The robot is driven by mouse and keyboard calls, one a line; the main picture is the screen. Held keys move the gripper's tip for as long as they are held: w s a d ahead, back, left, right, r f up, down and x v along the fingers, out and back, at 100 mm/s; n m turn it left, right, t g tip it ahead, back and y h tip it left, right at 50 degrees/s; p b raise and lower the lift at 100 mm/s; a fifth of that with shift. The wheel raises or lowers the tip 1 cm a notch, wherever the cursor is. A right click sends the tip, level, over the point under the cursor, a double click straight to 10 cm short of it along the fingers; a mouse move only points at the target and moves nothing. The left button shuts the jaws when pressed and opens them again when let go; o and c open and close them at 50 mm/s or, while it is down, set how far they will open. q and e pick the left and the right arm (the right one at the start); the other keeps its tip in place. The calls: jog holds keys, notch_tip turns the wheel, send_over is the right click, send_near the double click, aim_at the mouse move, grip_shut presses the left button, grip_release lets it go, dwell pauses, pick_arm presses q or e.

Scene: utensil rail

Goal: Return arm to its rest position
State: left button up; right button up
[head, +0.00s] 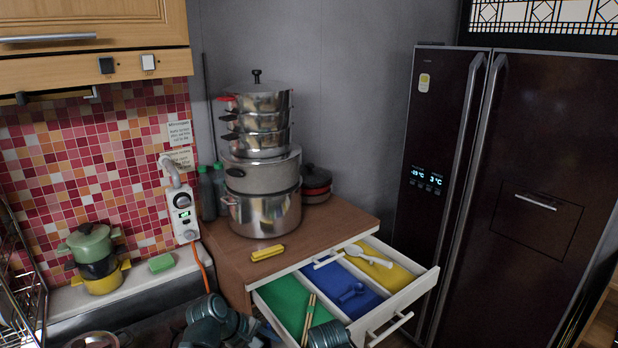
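Dark teal links of my own arms (212,316) show at the bottom edge, left of and in front of the open drawer (432,284). Another dark link of mine (330,336) overlaps the drawer's front near the green compartment. I see no gripper fingers; both grippers are out of the picture or hidden behind these links. The drawer has a green, a blue and a yellow compartment. Wooden chopsticks (309,318) lie in the green one, a blue utensil (351,292) in the blue one, and a white spoon (368,256) in the yellow one.
A wooden cabinet top (345,224) carries a tall stack of steel pots (264,214) and a small yellow item (268,252). A green sponge (161,263) and small stacked pots (90,243) sit on the left counter. A dark fridge (510,170) stands right of the open drawer.

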pick_arm(q)
jog(key=s+a+f+m+g+y, duration=0.3)
jog(key=s+a+f+m+y, duration=0.3)
jog(key=m, duration=0.6)
jog(key=s+d+f+m+y+b, duration=0.1)
jog(key=s+d+f+m+b, duration=0.2)
jog(key=s+d+f+b, duration=0.3)
jog(key=d+f+b, duration=0.1)
jog(key=d+b, duration=0.3)
jog(key=shift+s+f+g, duration=0.25)
jog(key=shift+g, duration=0.05)
